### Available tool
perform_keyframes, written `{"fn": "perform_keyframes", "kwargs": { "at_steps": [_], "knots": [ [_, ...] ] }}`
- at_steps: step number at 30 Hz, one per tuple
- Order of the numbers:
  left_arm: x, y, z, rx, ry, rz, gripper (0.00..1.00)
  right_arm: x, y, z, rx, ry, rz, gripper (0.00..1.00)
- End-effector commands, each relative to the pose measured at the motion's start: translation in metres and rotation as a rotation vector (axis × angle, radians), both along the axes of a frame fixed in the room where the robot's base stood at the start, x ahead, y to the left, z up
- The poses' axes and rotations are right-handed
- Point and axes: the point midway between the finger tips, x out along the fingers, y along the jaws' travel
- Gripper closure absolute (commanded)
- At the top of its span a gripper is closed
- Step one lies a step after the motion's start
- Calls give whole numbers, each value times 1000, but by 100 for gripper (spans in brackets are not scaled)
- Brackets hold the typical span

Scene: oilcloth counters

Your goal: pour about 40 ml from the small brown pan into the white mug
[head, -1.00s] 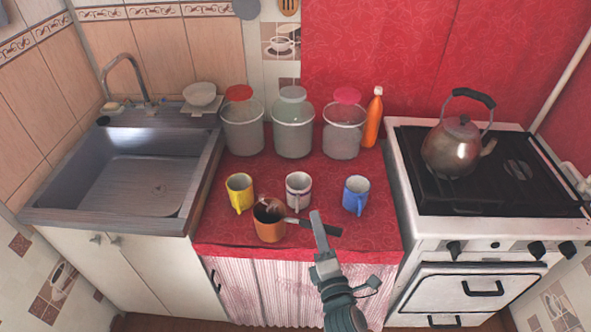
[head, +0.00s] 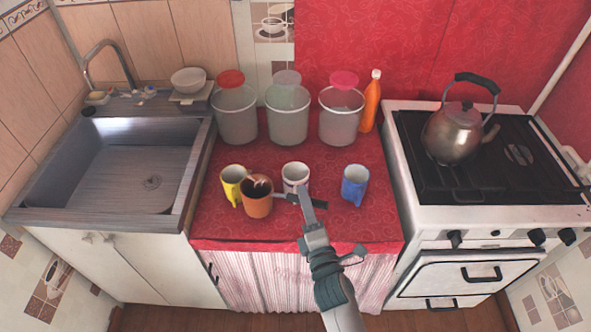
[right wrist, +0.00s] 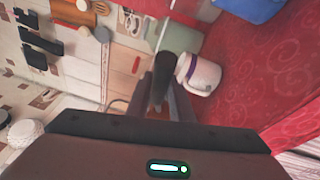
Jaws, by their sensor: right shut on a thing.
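The small brown pan (head: 257,204) is orange-brown and looks about upright. It covers part of the yellow mug (head: 231,175) in the head view. My right gripper (head: 307,201) is shut on the pan's dark handle, which also shows in the right wrist view (right wrist: 161,78). The pan appears lifted off the counter. The white mug (head: 295,172) stands just behind the handle, right of the pan, partly hidden by handle and gripper. In the right wrist view the white mug (right wrist: 203,75) has a dark band. The pan's liquid level is unclear. My left gripper is not in view.
A blue mug (head: 355,184) stands to the right on the red counter cloth (head: 375,215). Several lidded containers, including one with a red lid (head: 236,120), and an orange bottle (head: 371,102) stand behind. A sink lies left, a stove with a kettle (head: 459,133) right.

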Motion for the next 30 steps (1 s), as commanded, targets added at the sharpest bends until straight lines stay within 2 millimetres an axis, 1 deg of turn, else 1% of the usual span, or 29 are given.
{"fn": "perform_keyframes", "kwargs": {
  "at_steps": [1,7,16,23,24,30],
  "knots": [
    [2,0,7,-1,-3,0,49,2,-1,6,16,6,1,100],
    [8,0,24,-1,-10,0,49,9,-11,5,95,68,2,100],
    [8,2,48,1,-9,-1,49,22,-26,-1,248,190,2,100],
    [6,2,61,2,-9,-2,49,31,-38,-6,364,283,2,100],
    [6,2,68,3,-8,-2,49,33,-40,-1,384,296,1,100],
    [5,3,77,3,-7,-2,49,37,-46,2,447,346,1,100]
  ]
}}
